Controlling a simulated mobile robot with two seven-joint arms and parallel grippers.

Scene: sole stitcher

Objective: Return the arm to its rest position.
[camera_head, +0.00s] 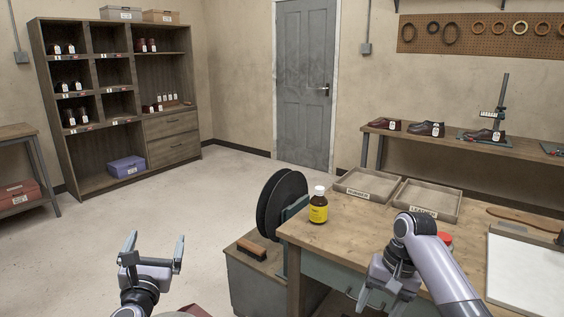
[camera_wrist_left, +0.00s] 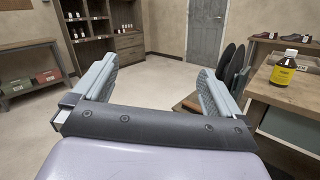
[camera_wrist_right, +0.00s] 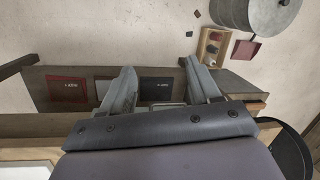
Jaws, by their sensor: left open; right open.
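My left gripper (camera_head: 152,257) is open and empty in the head view, held over the floor to the left of the workbench. In the left wrist view its two fingers (camera_wrist_left: 152,88) stand wide apart with nothing between them. My right gripper (camera_head: 376,285) hangs low at the front edge of the workbench in the head view. In the right wrist view its fingers (camera_wrist_right: 160,88) are apart and hold nothing. My right arm reaches in from the bottom right, across the bench.
The wooden workbench (camera_head: 340,236) carries a yellow-labelled brown bottle (camera_head: 318,207), two labelled trays (camera_head: 366,185) and a white board (camera_head: 525,275). Dark wheels (camera_head: 284,203) stand at its left end. A shelf unit (camera_head: 52,100) stands at the back left. The floor (camera_head: 190,210) between is clear.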

